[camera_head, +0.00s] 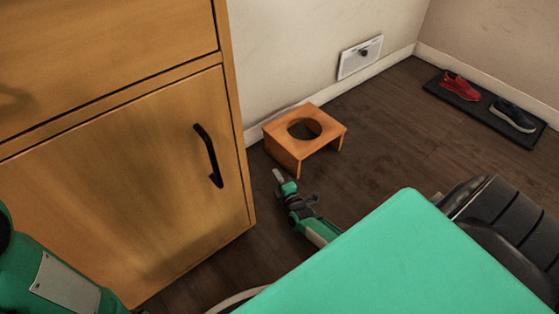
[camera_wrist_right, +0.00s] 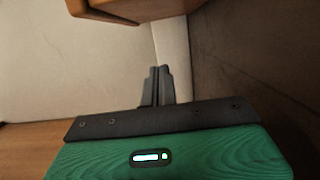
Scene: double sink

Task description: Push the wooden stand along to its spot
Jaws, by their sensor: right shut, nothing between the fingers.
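The wooden stand (camera_head: 283,142) is a low orange-brown stool-like piece with a round hole in its top. It stands upright on the dark floor near the wall, just right of the wooden cabinet. My right gripper (camera_head: 278,174) is shut and empty, just in front of the stand's near left corner. I cannot tell whether it touches the stand. In the right wrist view the shut fingers (camera_wrist_right: 160,72) point toward the wall, and part of the stand (camera_wrist_right: 130,8) shows at the top. My left gripper is not in view; only part of my left arm shows at lower left.
The wooden cabinet (camera_head: 130,180) with a black handle (camera_head: 208,156) borders the left side. A white wall plate (camera_head: 360,57) sits low on the back wall. A dark mat (camera_head: 480,108) holds red and dark shoes at far right. Floor right of the stand is clear.

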